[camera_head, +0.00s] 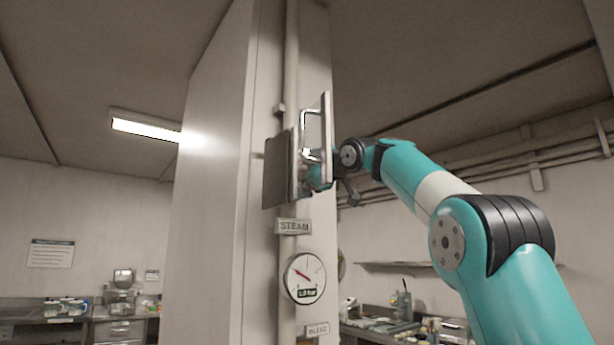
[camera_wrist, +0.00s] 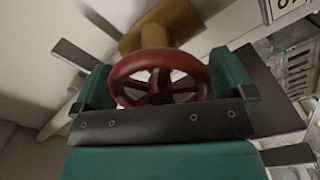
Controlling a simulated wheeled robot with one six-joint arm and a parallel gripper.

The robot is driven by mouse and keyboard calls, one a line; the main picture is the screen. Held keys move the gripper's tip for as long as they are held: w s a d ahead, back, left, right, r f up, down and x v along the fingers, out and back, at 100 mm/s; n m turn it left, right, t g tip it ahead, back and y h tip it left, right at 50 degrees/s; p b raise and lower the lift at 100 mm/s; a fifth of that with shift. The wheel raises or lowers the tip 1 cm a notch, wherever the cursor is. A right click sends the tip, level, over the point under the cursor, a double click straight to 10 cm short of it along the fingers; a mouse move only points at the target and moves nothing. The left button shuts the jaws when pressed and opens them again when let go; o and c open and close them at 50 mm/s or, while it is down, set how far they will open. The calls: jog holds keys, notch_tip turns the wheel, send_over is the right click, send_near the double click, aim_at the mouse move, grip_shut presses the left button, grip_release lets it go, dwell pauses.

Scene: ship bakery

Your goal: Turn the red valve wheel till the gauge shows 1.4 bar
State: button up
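The red valve wheel (camera_wrist: 160,77) shows in the wrist view, in front of a brass-coloured valve body (camera_wrist: 165,25). My gripper (camera_wrist: 165,85) has its teal fingers on either side of the wheel, with no clear gap at the rim. I cannot tell whether they press on it. In the head view my gripper (camera_head: 319,175) reaches in behind a metal plate with a handle, and the wheel is hidden there. The round gauge (camera_head: 304,278) hangs below, its red needle pointing to the upper left. Its small readout looks like 1.0 bar, but is blurred.
A STEAM sign (camera_head: 293,227) is above the gauge and another small sign (camera_head: 317,330) below it. The handled plate (camera_head: 327,140) and a grey panel (camera_head: 279,170) stand close around my gripper. A vertical pipe (camera_head: 291,70) runs up the column. Worktops line the back wall.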

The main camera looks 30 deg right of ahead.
jog(key=shift+s, duration=0.1)
jog(key=s+b, duration=0.4)
jog(key=s, duration=1.3)
jog(key=shift+s+d+b, duration=0.15)
jog(key=shift+d+b, duration=0.15)
jog(key=shift+b, duration=0.1)
